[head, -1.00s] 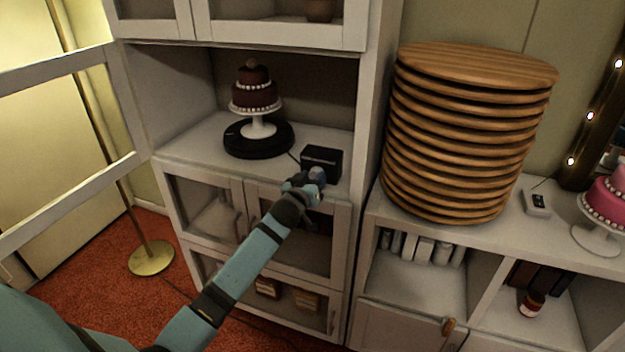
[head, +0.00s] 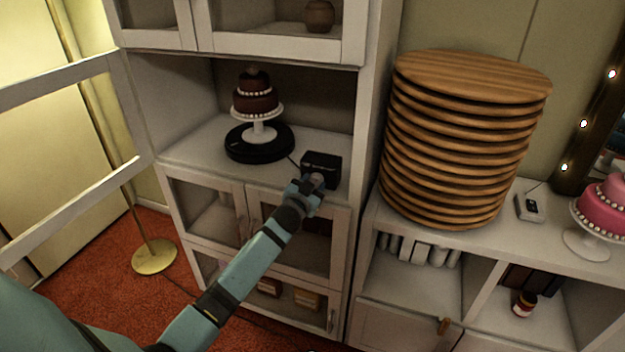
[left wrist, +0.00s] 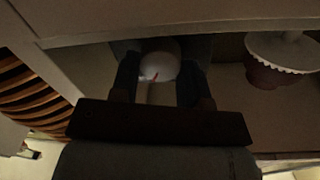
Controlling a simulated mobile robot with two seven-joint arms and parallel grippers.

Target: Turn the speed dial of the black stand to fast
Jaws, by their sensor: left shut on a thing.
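The black stand (head: 243,150) is a round turntable on the cabinet shelf, carrying a brown tiered cake (head: 256,98) on a white cake plate. A small black control box (head: 322,162) stands to its right near the shelf's front edge. My left gripper (head: 314,182) is at the front of this box. In the left wrist view, my left gripper (left wrist: 160,78) has its two dark fingers on either side of a pale round dial (left wrist: 160,58) with a red mark, shut on it. The cake also shows upside down there (left wrist: 277,76). My right gripper is not in view.
A tall stack of round wooden boards (head: 455,145) stands on the counter to the right. Beyond it are a small grey box (head: 530,207) and a pink cake (head: 603,207). An open glazed door (head: 75,185) is at the left. Glazed doors close the cabinet below the shelf.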

